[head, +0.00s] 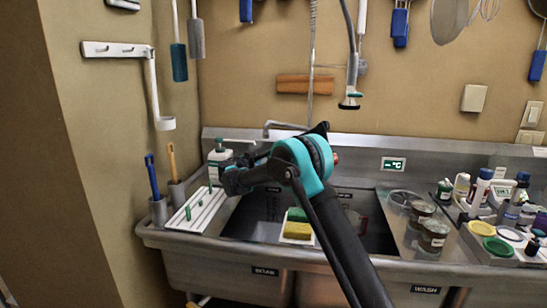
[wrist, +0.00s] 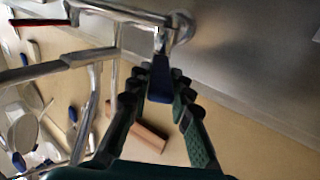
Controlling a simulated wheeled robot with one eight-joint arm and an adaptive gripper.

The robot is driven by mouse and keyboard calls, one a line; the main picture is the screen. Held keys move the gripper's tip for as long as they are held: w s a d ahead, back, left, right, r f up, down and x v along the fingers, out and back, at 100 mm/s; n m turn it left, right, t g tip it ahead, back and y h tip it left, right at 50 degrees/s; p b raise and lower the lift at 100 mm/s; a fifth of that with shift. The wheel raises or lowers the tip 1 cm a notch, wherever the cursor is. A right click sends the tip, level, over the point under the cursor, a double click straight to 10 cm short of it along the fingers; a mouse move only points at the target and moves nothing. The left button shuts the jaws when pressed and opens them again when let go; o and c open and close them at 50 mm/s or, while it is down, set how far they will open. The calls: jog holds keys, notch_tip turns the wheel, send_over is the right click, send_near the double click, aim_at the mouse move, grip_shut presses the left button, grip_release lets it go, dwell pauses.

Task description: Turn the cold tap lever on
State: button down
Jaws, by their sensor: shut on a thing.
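In the wrist view, a blue cold tap lever (wrist: 160,82) hangs from a shiny metal tap body (wrist: 178,27). My gripper (wrist: 160,87) has its dark green, ribbed fingers closed in on both sides of the blue lever. In the head view, my black and teal arm reaches over the sink and covers the lever and my fingertips. Part of the tap spout (head: 285,126) shows above my arm at the backsplash.
The steel sink (head: 365,220) lies below my arm, with yellow and green sponges (head: 298,226) between its basins. A white drain rack (head: 196,209) and brush holders stand left. Jars (head: 433,236) and bottles crowd the right side. A spray hose (head: 351,75) hangs above.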

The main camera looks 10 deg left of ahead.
jog(key=shift+w+a+m+g+h, duration=0.35)
jog(key=shift+m+g+h, duration=0.2)
jog(key=shift+h, duration=0.25)
jog(key=shift+a, duration=0.1)
jog(key=c, duration=1.4)
grip_release()
jog(key=shift+o, duration=0.2)
jog(key=v, duration=1.2)
jog(key=shift+c, duration=0.3)
